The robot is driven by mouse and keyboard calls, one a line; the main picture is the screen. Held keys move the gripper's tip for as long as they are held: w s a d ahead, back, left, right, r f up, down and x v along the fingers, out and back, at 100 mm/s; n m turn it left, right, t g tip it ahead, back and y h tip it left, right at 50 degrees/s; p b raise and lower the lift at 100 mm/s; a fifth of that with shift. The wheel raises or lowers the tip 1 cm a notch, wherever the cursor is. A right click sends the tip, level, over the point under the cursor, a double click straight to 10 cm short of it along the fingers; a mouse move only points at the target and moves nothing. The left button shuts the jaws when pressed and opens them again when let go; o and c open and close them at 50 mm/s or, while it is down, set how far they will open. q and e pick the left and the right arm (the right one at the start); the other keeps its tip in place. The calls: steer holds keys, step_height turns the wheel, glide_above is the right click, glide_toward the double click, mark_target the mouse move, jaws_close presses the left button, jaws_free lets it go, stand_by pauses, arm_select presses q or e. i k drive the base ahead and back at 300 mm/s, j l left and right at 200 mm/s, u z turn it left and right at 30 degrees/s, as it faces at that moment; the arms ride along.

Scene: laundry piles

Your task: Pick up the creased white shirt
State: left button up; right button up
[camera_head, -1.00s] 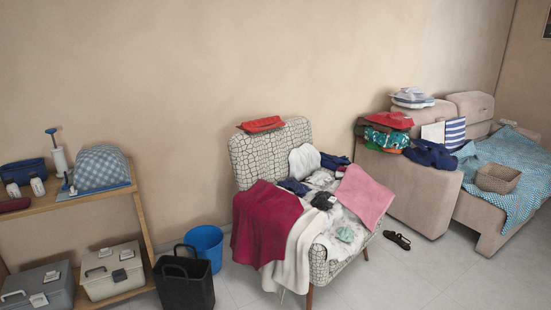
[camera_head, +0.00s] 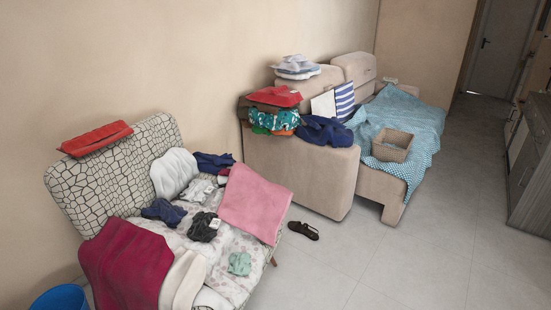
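A patterned armchair (camera_head: 75,195) at the left holds a pile of laundry. A white rumpled garment (camera_head: 173,172) leans against its backrest. A longer white cloth (camera_head: 185,278) hangs over the seat's front, beside a crimson cloth (camera_head: 128,262). Folded white and blue-grey garments (camera_head: 297,68) lie stacked on top of the beige sofa (camera_head: 300,170). I cannot tell which white piece is the creased white shirt. Neither of my grippers shows in the view.
A pink cloth (camera_head: 255,203), dark small garments (camera_head: 204,227) and a green cloth (camera_head: 240,263) lie on the armchair. A wicker basket (camera_head: 392,145) stands on a blue blanket (camera_head: 415,120). Dark sandals (camera_head: 303,230) lie on the floor. The tiled floor (camera_head: 430,250) at right is clear.

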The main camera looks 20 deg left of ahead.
mark_target(198, 191)
steer(key=i+l, duration=0.1)
steer(key=i, duration=1.8)
steer(key=i+l+u, duration=0.25)
steer(key=i, duration=0.2)
steer(key=i+l+u, duration=0.2)
steer(key=i, duration=0.25)
steer(key=i+l+u, duration=0.25)
steer(key=i, duration=0.2)
